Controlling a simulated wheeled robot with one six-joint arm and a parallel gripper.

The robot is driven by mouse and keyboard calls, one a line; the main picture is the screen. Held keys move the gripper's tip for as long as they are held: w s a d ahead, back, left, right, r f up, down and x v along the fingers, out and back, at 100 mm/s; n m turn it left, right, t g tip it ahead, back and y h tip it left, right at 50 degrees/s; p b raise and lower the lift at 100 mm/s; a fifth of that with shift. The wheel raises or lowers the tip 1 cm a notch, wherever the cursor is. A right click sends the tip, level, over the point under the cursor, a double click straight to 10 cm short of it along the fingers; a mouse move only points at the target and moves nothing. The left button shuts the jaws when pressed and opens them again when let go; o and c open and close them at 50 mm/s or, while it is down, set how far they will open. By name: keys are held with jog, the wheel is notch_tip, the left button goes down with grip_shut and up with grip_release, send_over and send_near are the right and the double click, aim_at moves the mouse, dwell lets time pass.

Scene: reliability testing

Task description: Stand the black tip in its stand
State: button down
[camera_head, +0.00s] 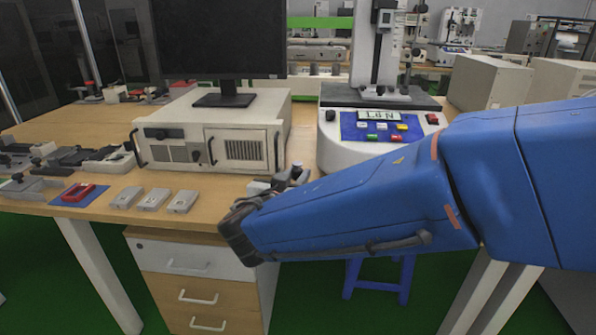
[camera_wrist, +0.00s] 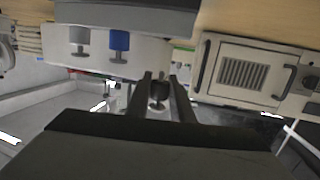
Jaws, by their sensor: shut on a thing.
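My gripper (camera_wrist: 163,82) is shut on a small dark piece, the black tip (camera_wrist: 160,91), held between its two fingers in the wrist view. In the head view my gripper (camera_head: 279,182) shows only in part behind my blue arm, near the table's front edge, and the tip cannot be made out there. I cannot tell which thing is the tip's stand.
A white test machine (camera_head: 340,150) stands behind my arm. A beige computer case (camera_head: 190,140) with a monitor (camera_head: 220,40) stands left of it. Three grey blocks (camera_head: 152,199) and a red piece (camera_head: 77,193) on a blue mat lie at the front left. Bare wood lies between.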

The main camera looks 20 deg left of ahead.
jog(key=shift+f, duration=0.45)
jog(key=shift+f, duration=2.2)
dwell(0.7)
